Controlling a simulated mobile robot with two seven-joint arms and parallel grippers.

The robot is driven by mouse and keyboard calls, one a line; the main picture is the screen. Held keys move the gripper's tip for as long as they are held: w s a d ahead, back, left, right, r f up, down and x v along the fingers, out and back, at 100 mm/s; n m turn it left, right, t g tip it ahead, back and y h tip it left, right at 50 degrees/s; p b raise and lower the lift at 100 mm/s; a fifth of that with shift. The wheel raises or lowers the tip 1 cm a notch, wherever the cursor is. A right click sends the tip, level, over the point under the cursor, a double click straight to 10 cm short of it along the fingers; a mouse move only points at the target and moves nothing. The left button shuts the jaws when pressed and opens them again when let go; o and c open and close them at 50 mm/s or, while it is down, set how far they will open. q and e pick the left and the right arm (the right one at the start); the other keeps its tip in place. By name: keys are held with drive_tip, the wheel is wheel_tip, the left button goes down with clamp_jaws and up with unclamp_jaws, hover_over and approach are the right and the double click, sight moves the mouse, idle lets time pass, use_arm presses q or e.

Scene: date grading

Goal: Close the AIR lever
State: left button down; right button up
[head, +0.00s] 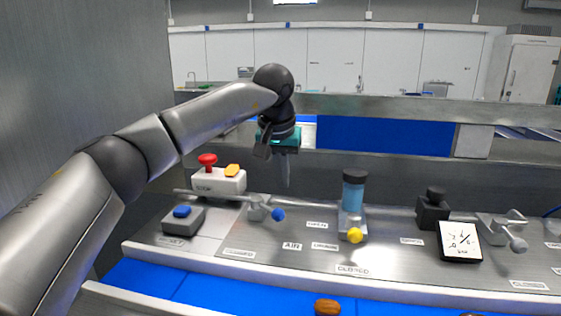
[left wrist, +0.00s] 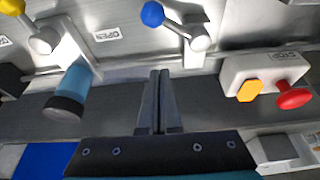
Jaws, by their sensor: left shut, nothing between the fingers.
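The AIR lever has a blue ball knob (head: 278,214) on a short metal arm from a grey hub. It stands on the metal panel behind the AIR label (head: 292,246). Its arm points toward the front right in the head view. In the left wrist view the blue knob (left wrist: 152,13) and the hub (left wrist: 200,43) show at the top. My left gripper (head: 285,186) is shut and empty, pointing down above and behind the lever, apart from it. Its closed fingers also show in the left wrist view (left wrist: 160,75). My right gripper is not in view.
A white box with a red button (head: 207,160) and yellow switch stands left of the gripper. A blue-topped button box (head: 182,218) is in front of it. A blue cylinder (head: 353,195) and a yellow-knobbed lever (head: 354,236) stand to the right. A blue belt (head: 190,290) runs in front.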

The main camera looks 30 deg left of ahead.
use_arm(q)
drive_tip(key=shift+x, duration=1.15)
drive_tip(key=shift+s+f, duration=0.1)
drive_tip(key=shift+f, duration=0.15)
drive_tip(key=shift+s+d+f, duration=0.15)
drive_tip(key=shift+s+d, duration=0.05)
drive_tip(key=shift+s, duration=0.7)
drive_tip(key=shift+s+d+f, duration=0.15)
drive_tip(key=shift+s+d, duration=0.1)
drive_tip(key=shift+s, duration=0.6)
drive_tip(key=shift+s+m+p, duration=0.35)
drive_tip(key=shift+m, duration=0.35)
